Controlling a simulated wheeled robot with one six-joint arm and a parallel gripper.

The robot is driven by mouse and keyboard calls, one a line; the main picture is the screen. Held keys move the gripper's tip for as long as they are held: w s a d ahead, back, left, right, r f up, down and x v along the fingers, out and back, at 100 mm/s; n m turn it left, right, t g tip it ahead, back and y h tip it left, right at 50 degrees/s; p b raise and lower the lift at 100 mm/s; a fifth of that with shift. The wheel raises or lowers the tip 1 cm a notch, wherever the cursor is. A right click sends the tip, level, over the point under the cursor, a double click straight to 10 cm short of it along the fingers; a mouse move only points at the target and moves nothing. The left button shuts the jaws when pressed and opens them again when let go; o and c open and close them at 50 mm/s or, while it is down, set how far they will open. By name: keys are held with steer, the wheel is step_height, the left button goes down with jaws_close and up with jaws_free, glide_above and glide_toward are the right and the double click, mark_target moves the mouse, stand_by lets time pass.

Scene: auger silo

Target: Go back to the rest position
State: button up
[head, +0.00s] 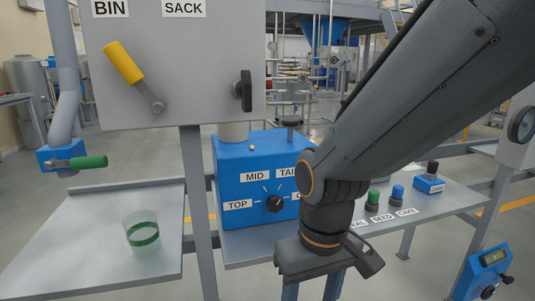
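My arm comes in from the upper right and bends down to my gripper (318,265), a dark grey body at the bottom centre of the head view. It is in front of the shelf with the blue box (237,205), partly covering the box's right side. The fingertips cannot be made out clearly, so I cannot tell whether the gripper is open or shut. Nothing held in it can be seen.
A grey panel (190,60) with a yellow lever (123,62) is upper left. A clear cup (143,230) with a green band stands on the left shelf (80,240). A green-handled valve (85,162) is far left.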

steer(key=s+d+r+m+p, duration=0.1)
steer(key=d+r+m+p, duration=0.3)
steer(key=d+r+p, duration=0.8)
steer(key=shift+s+r+p, duration=0.2)
steer(key=shift+r+p, duration=1.05)
steer(key=shift+p, duration=1.8)
